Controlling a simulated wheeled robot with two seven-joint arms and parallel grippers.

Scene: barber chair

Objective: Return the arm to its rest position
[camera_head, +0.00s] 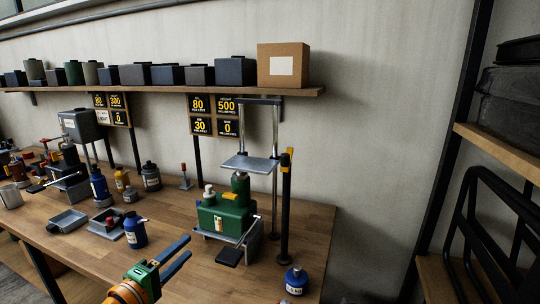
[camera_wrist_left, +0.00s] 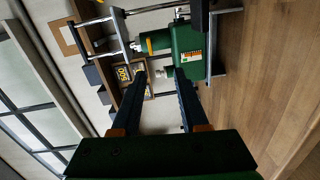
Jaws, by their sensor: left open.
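My left gripper (camera_head: 189,246) reaches in from the bottom of the head view, with two dark blue fingers on a green and orange wrist. The fingers are apart and hold nothing. In the left wrist view the open fingers (camera_wrist_left: 148,82) point toward a green device. My right gripper is in neither view. The green device (camera_head: 225,218) stands on the workbench (camera_head: 185,208), with a grey plate (camera_head: 249,163) on a frame above it. It also shows sideways in the left wrist view (camera_wrist_left: 187,44). The fingers are apart from it in the head view.
A blue weight (camera_head: 296,281) stands near the bench's front right and a blue bottle (camera_head: 135,232) left of the gripper. A black post (camera_head: 285,215) rises beside the device. Trays and tools crowd the bench's left. A shelf (camera_head: 180,93) carries boxes above. A black rack (camera_head: 470,150) stands at right.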

